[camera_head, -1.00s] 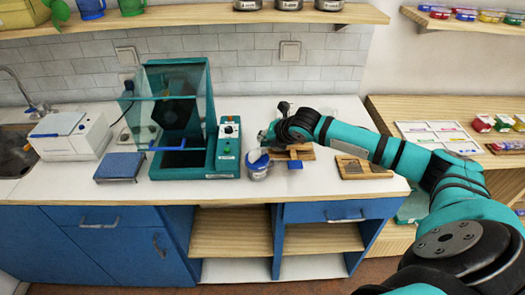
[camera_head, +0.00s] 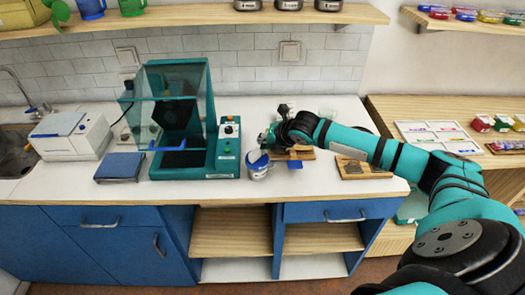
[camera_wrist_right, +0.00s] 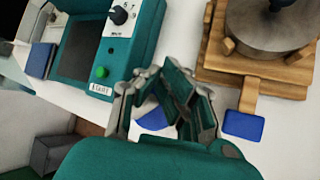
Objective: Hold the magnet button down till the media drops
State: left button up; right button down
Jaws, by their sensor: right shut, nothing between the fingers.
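The teal machine (camera_head: 222,165) stands on the white counter, with a clear shield raised at its front. Its control panel carries a black knob (camera_wrist_right: 120,14) and a green button (camera_wrist_right: 101,72) with a small label below it; the button also shows in the head view (camera_head: 228,150). I cannot read which label names the magnet. My right gripper (camera_head: 267,137) is shut and empty, to the right of the panel and apart from the button; its fingers show in the right wrist view (camera_wrist_right: 155,76). My left gripper is not in view.
A white cup (camera_head: 259,171) with blue in it stands just below my right gripper. Wooden stands (camera_head: 362,168) lie to the right. A blue-topped pad (camera_head: 119,166) and a white box-shaped device (camera_head: 70,140) are on the left. The counter's front strip is mostly clear.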

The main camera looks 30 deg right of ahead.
jog(key=shift+f, duration=0.4)
dwell(0.3)
dwell(1.4)
jog(key=shift+r+p, duration=0.85)
jog(key=shift+p, duration=0.25)
notch_tip(320, 180, up, 5)
jog(key=p, duration=0.5)
jog(key=shift+r+p, duration=0.1)
jog(key=shift+p, duration=0.2)
